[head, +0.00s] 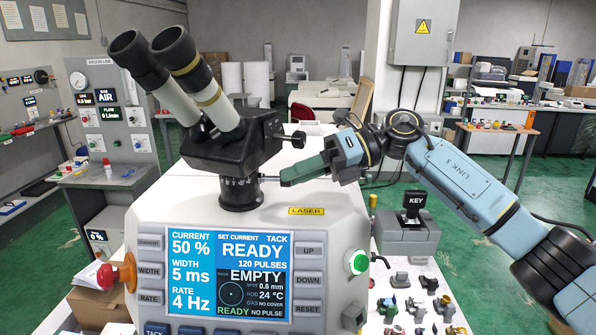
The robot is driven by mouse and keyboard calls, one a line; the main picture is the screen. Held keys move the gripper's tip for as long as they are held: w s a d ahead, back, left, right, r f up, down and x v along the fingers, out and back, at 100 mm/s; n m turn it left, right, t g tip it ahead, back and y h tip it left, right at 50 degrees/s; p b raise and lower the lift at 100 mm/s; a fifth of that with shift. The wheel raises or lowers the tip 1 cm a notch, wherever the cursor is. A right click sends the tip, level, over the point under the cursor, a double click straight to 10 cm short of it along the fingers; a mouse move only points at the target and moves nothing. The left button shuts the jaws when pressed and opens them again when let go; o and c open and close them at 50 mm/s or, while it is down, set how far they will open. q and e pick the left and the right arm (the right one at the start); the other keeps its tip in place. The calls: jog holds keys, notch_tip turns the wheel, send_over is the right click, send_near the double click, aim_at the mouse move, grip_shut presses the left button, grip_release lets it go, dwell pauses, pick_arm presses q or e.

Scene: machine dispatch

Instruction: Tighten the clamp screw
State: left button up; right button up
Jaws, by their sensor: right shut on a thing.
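The microscope (237,150) stands on top of the laser machine, with two eyepieces tilted up to the left. Its dark ringed collar (240,190) meets the machine's top. My right gripper (328,163) is right of the collar, shut on a green-handled tool (302,171), which looks like a screwdriver. The tool lies almost level, and its thin shaft points left at the collar. The tip reaches the collar's right side; I cannot tell whether it sits in the clamp screw. The screw itself is too small or hidden to make out. My left gripper is out of view.
The machine's screen (228,273) reads READY and EMPTY. A KEY block (408,228) and several small parts stand on the table below my right arm.

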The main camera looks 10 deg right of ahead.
dwell(0.3)
jog(key=o, duration=1)
jog(key=b+v, duration=0.3)
jog(key=v, duration=1)
jog(key=shift+d, duration=0.25)
